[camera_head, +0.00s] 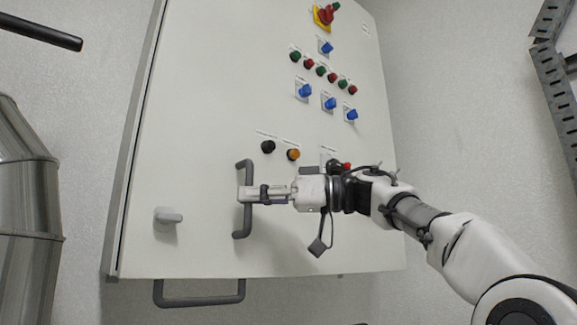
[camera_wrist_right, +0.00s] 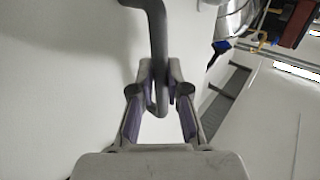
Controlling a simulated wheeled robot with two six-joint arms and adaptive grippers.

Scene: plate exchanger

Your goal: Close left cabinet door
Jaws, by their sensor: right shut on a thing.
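The white cabinet door (camera_head: 200,100) fills the middle of the head view and carries a row of buttons and switches. A grey vertical bar handle (camera_head: 248,220) sits on its lower part. My right gripper (camera_head: 248,194) reaches in from the right and is shut on this handle near its middle. In the right wrist view the handle (camera_wrist_right: 158,30) runs down between the fingertips of my right gripper (camera_wrist_right: 160,82). Whether the door is fully closed or ajar cannot be told. My left gripper is not in view.
A light grey latch (camera_head: 168,215) sits left of the handle. A second grey handle (camera_head: 200,301) shows below the cabinet's lower edge. A red and yellow switch (camera_head: 325,15) is at the top. Metal ducting (camera_head: 25,200) stands at the left, a perforated rail (camera_head: 558,85) at the right.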

